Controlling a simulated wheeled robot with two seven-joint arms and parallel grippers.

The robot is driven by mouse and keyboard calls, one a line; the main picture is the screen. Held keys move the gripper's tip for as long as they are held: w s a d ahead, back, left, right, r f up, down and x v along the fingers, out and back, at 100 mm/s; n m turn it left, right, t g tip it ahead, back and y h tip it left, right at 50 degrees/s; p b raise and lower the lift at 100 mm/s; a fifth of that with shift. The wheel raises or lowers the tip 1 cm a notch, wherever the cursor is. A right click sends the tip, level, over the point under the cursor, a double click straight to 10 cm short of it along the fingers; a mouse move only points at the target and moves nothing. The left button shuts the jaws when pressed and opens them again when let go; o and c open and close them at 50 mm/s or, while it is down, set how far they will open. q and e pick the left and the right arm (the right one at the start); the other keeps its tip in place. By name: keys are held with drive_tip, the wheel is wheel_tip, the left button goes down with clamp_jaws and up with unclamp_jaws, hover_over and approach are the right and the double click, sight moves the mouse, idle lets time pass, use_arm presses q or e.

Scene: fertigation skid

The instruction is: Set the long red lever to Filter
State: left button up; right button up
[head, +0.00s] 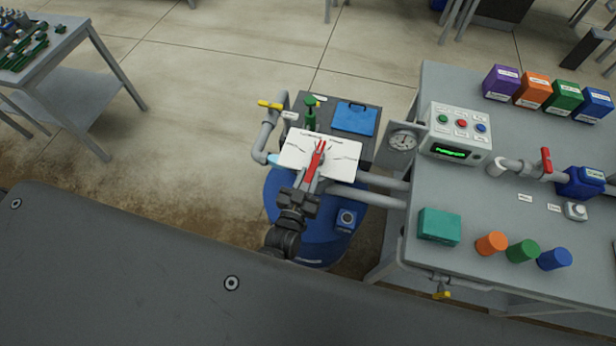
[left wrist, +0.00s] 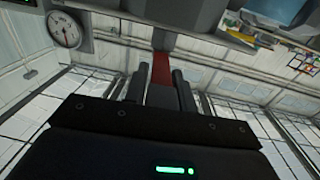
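The long red lever (head: 318,153) lies over a white label plate (head: 346,159) above the blue drum (head: 279,187). In the head view it points up and slightly right across the plate. The plate's lettering is too small to read. My left gripper (head: 309,178) reaches the lever from below. In the left wrist view the red lever (left wrist: 161,73) runs between the two dark fingers of my left gripper (left wrist: 160,88), which stand close along its sides. The fingers look shut on it; they hide part of it. My right gripper is in neither view.
Grey pipes and a yellow-handled valve (head: 270,104) stand left of the plate. A blue clipboard-like box (head: 354,118) lies behind it. A pressure gauge (head: 403,140) stands to the right, beside a grey bench (head: 450,90) carrying a control box (head: 457,133) and coloured containers.

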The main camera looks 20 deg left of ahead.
use_arm(q)
drive_tip(key=shift+o, duration=1.4)
drive_tip(key=shift+s, duration=0.1)
drive_tip(key=shift+s+f, duration=0.15)
drive_tip(key=shift+s, duration=0.2)
drive_tip(key=s+b, duration=0.3)
drive_tip(key=s, duration=0.7)
drive_tip(key=shift+a, duration=0.35)
drive_tip(key=shift+w, duration=0.1)
